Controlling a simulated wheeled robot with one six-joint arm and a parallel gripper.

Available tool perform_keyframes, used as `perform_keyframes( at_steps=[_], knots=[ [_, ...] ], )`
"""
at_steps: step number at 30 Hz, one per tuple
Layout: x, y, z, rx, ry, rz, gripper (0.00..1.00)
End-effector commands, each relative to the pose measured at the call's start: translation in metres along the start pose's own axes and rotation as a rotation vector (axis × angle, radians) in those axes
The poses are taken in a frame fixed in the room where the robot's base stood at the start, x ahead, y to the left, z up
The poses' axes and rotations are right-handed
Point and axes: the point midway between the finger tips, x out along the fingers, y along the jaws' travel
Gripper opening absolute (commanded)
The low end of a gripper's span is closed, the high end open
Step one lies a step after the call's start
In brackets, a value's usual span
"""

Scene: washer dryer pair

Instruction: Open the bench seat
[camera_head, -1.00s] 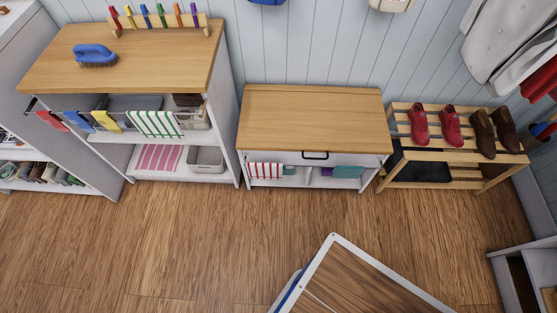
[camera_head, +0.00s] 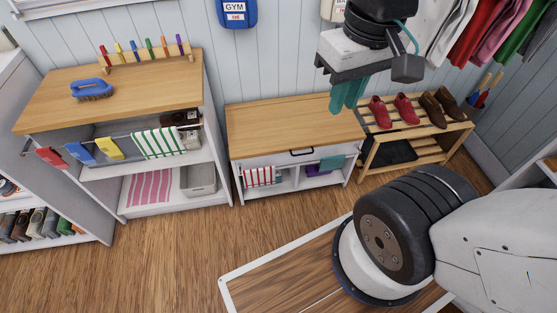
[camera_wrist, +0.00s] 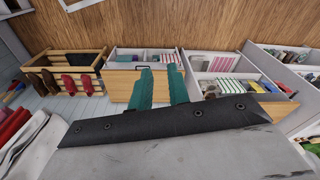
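The bench (camera_head: 295,130) stands against the wall, a white cabinet with a light wooden seat on top. The seat lies flat and closed. A black handle (camera_head: 302,152) is on its front, just under the seat's edge. In the wrist view, turned upside down, the wooden seat (camera_wrist: 118,90) shows behind my fingers. My gripper (camera_head: 345,108) has teal fingers pointing down, above the right part of the seat and apart from the handle. In the wrist view the two fingers (camera_wrist: 160,70) have a gap between them with nothing held.
A taller shelf unit (camera_head: 120,90) with a blue brush (camera_head: 92,89) stands left of the bench. A wooden shoe rack (camera_head: 420,140) with red and brown shoes stands close on the right. Clothes (camera_head: 490,30) hang at upper right. Floor before the bench is clear.

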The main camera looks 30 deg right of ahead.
Motion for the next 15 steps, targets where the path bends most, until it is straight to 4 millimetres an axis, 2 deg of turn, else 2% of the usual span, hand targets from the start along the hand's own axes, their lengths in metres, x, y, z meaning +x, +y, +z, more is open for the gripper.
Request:
perform_keyframes(
  at_steps=[5,11,15],
  knots=[
    [0.006,-0.006,-0.032,0.014,-0.098,-0.105,0.18],
    [0.025,-0.013,-0.091,0.042,-0.214,-0.311,0.18],
    [0.048,-0.009,-0.137,0.077,-0.258,-0.466,0.18]
  ],
)
